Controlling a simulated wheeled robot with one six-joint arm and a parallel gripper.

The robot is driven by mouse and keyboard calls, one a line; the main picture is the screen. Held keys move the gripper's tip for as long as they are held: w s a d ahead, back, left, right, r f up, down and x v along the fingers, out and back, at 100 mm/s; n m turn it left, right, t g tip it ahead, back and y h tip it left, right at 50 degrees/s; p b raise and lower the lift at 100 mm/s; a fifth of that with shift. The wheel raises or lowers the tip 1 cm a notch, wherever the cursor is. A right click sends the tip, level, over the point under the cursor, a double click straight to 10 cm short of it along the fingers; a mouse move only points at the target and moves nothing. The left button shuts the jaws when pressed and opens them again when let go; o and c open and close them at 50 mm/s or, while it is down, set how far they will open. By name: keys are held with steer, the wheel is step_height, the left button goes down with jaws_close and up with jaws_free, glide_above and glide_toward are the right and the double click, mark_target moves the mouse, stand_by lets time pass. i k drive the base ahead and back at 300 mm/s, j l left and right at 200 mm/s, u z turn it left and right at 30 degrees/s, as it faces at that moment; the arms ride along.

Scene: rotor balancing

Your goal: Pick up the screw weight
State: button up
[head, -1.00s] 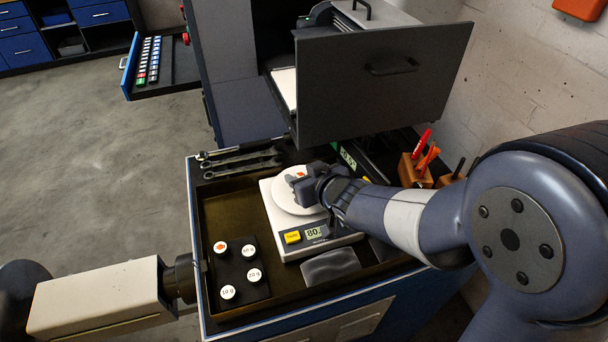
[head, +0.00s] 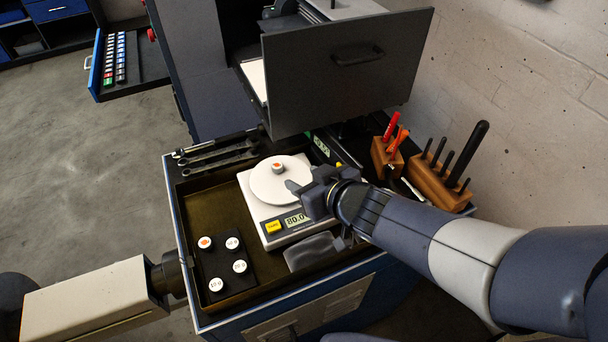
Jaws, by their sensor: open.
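A small white screw weight with a red mark on top (head: 277,168) sits on the round white pan (head: 268,186) of the scale. The scale's display (head: 297,219) reads about 80.0. My gripper (head: 298,190) is open and empty, at the pan's right edge, to the right of and nearer than the weight, apart from it. Several more weights stand in a black holder (head: 222,256) left of the scale; one has a red mark (head: 205,242), the others have printed labels.
A grey machine door with a handle (head: 345,75) hangs behind the scale. Wrenches (head: 215,155) lie along the tray's back left edge. Wooden tool blocks (head: 440,187) stand at right. A dark pouch-like item (head: 312,251) lies in front of the scale.

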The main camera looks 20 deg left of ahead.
mark_target(205, 244)
steer(key=u, duration=2.1)
steer(key=k+j, duration=0.3)
steer(key=k, duration=0.15)
steer(key=k+j, duration=0.3)
steer(key=k, duration=0.15)
steer(key=i+l+z, duration=0.1)
steer(key=i, duration=0.25)
steer(key=i+l, duration=0.25)
steer(key=i+z, duration=0.05)
steer(key=i, duration=0.05)
